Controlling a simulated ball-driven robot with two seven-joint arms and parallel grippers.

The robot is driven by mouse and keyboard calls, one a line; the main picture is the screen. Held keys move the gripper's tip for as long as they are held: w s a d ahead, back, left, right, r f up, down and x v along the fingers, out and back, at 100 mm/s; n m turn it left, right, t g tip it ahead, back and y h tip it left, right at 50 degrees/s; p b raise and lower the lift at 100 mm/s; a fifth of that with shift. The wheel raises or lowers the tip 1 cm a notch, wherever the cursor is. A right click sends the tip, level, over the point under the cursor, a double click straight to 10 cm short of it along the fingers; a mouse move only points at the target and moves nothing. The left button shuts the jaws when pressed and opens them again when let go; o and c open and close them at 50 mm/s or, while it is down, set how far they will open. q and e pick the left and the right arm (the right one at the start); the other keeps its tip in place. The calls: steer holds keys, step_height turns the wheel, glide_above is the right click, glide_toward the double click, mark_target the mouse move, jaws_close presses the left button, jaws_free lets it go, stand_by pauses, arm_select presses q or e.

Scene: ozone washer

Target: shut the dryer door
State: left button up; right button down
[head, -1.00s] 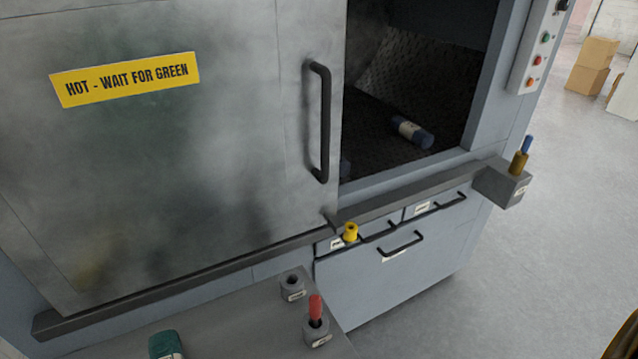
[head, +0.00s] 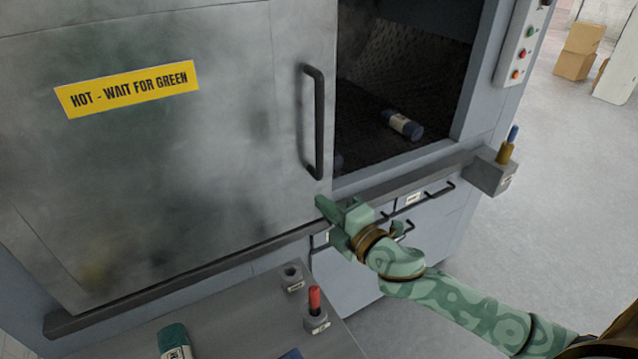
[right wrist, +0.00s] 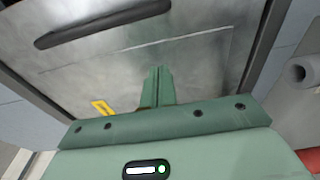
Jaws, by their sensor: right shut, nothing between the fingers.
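The dryer door (head: 200,150) is a grey, smoke-stained sliding panel with a yellow label "HOT - WAIT FOR GREEN" (head: 128,88). It stands partly open, with the dark chamber (head: 385,165) showing to its right. Its black upright handle (head: 317,122) is near its right edge and also shows in the right wrist view (right wrist: 103,22). My right gripper (head: 322,204) is shut and empty, close to the door's lower right corner, below the handle. Its closed green fingers (right wrist: 158,86) point toward the door; I cannot tell whether they touch it. My left gripper is not in view.
A blue roll (head: 403,125) lies in the chamber. A dark rail (head: 200,275) runs under the door. A grey bench (head: 240,325) in front holds a red plug (head: 314,300) and a teal roll (head: 174,340). A socket block with a blue plug (head: 492,172) juts out at right.

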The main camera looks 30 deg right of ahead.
mark_target(316, 179)
steer(key=w, duration=0.3)
steer(key=w+d, duration=0.1)
steer(key=w, duration=0.2)
steer(key=w+d, duration=0.1)
steer(key=w, duration=0.2)
steer(key=shift+d, duration=0.1)
stand_by(0.3)
